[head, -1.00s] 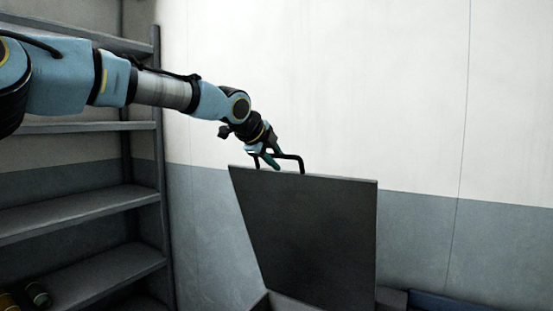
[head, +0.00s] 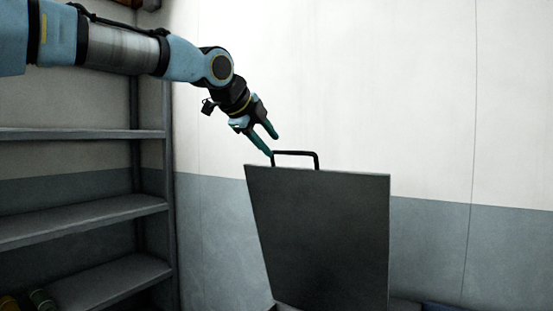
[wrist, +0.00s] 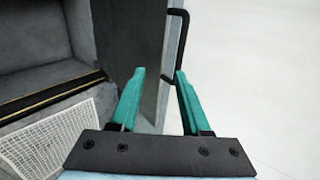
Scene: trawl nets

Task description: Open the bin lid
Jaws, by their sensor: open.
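The bin lid (head: 320,235) is a dark grey panel standing raised, close to upright, in the head view. Its black bar handle (head: 297,153) sticks up from the top edge. In the wrist view the lid (wrist: 128,45) is seen at a steep angle, with the handle (wrist: 183,22) at its edge. My gripper (head: 272,145) is open and empty, with green fingers. It is just left of and above the handle, one fingertip close to its left end. Whether that fingertip touches the handle, I cannot tell. The fingers also show in the wrist view (wrist: 159,75).
Grey metal shelves (head: 85,220) stand at the left, with a few small items low down. A plain wall (head: 430,120) is behind the lid. In the wrist view a white grid panel (wrist: 45,140) lies at lower left.

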